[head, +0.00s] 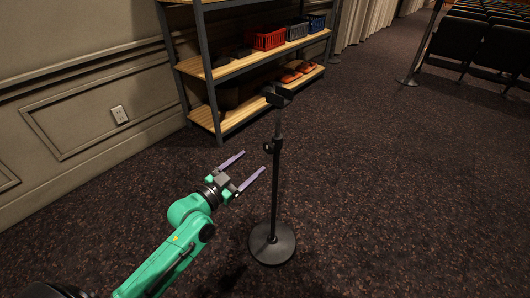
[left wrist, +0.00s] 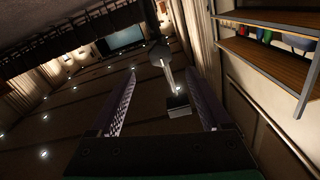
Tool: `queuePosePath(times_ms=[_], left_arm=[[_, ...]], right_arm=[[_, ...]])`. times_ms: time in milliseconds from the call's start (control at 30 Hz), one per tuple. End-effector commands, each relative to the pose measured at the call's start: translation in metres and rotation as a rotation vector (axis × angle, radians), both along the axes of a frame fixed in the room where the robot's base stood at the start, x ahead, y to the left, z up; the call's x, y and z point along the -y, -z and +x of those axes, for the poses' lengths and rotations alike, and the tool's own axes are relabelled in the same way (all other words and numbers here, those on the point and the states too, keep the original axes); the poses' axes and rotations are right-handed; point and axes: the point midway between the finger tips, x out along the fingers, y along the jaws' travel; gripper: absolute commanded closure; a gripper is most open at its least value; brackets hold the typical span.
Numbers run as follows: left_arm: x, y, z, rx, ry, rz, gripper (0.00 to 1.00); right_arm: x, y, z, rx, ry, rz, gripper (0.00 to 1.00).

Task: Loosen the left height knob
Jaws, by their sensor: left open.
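A black stand with a thin upright pole (head: 275,190) rises from a round base (head: 272,246) on the carpet. A small dark knob (head: 267,147) sticks out on the left of the pole at mid-height, and a dark clamp-like head (head: 277,95) tops it. My left gripper (head: 255,161) is open and empty; in the head view its purple fingers lie just left of the pole, below the knob. In the left wrist view the fingers (left wrist: 170,100) are spread; a pale pole with dark ends (left wrist: 178,105) shows between them, and I cannot make out the knob. My right gripper is not in view.
A shelf unit (head: 250,64) with baskets and shoes stands behind the stand, against a panelled wall (head: 80,90). Dark seats (head: 490,45) and a post (head: 422,45) are at the far right. The carpet (head: 400,190) right of the stand is clear.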

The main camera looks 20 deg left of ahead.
Motion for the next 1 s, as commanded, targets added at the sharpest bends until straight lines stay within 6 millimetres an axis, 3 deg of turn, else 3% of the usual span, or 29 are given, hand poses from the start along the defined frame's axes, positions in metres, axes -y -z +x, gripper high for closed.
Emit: queuePosePath(times_ms=[100,300,633,667,867,1000], left_arm=[[0.011,-0.002,0.03,0.004,-0.003,-0.005,0.19],[0.026,0.0,0.067,0.0,-0.003,-0.002,0.19],[0.03,0.001,0.076,-0.003,-0.001,0.001,0.19],[0.03,0.001,0.076,-0.003,-0.001,0.001,0.23],[0.03,0.001,0.076,-0.002,-0.001,0.001,0.99],[0.03,0.001,0.076,-0.003,-0.002,-0.001,1.0]], right_arm=[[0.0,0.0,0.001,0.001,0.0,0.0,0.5],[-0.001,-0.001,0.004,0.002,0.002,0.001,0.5],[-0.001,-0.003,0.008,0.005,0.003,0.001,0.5],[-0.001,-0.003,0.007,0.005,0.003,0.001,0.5],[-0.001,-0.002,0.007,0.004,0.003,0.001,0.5],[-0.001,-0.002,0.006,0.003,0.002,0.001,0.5]])
